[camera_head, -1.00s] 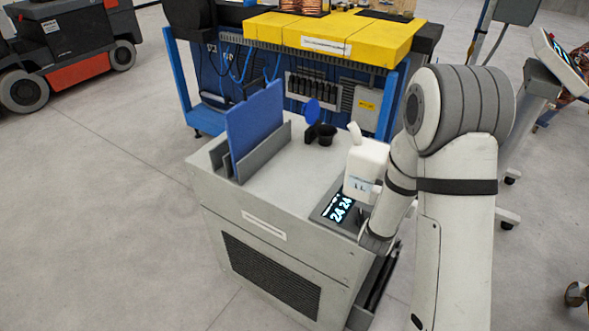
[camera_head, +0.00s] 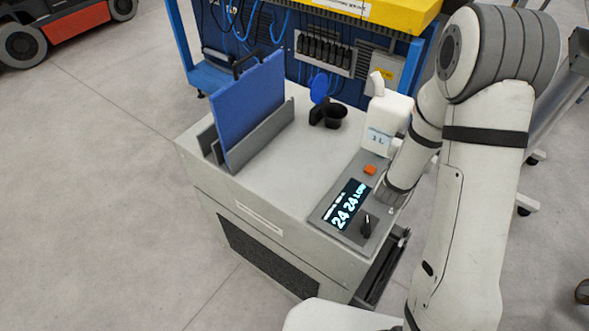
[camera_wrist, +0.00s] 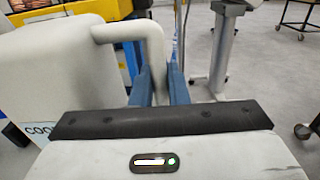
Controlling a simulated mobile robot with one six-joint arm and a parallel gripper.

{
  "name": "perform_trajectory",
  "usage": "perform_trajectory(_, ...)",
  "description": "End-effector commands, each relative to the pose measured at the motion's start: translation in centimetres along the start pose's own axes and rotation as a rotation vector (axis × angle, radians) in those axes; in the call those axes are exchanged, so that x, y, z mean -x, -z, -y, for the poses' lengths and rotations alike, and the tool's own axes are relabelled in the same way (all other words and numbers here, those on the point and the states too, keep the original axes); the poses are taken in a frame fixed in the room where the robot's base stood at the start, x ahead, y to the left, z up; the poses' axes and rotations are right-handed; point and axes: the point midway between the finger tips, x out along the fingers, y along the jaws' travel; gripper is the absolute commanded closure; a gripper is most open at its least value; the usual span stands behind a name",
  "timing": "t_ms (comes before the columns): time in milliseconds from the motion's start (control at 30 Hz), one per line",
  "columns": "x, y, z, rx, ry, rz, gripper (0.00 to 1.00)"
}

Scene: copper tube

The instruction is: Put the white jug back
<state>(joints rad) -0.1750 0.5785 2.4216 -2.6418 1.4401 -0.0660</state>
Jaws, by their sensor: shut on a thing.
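The white jug (camera_head: 387,125) has a "1 L" label and a spout on top. In the head view it is upright at the right back of the grey cabinet top (camera_head: 280,150), just behind the display panel. I cannot tell whether its base touches the top. In the wrist view the jug (camera_wrist: 60,75) fills the left side, and its handle (camera_wrist: 153,70) runs between the blue-grey fingers. My gripper (camera_wrist: 160,85) is shut on that handle. In the head view the fingers are hidden by the jug and my wrist.
A black cup (camera_head: 334,117) with a blue disc (camera_head: 319,88) beside it stands left of the jug. A blue panel (camera_head: 248,110) stands upright in a grey holder. The display panel (camera_head: 345,208) has an orange button (camera_head: 370,169) and black knob (camera_head: 367,226). The middle top is clear.

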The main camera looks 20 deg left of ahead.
Motion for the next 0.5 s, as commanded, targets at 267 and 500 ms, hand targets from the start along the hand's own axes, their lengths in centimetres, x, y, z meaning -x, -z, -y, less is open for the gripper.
perform_trajectory(267,0.2,0.1,-3.3,-0.009,0.002,0.01,1.0)
perform_trajectory(500,1.8,-0.6,-8.8,-0.014,0.044,0.008,1.0)
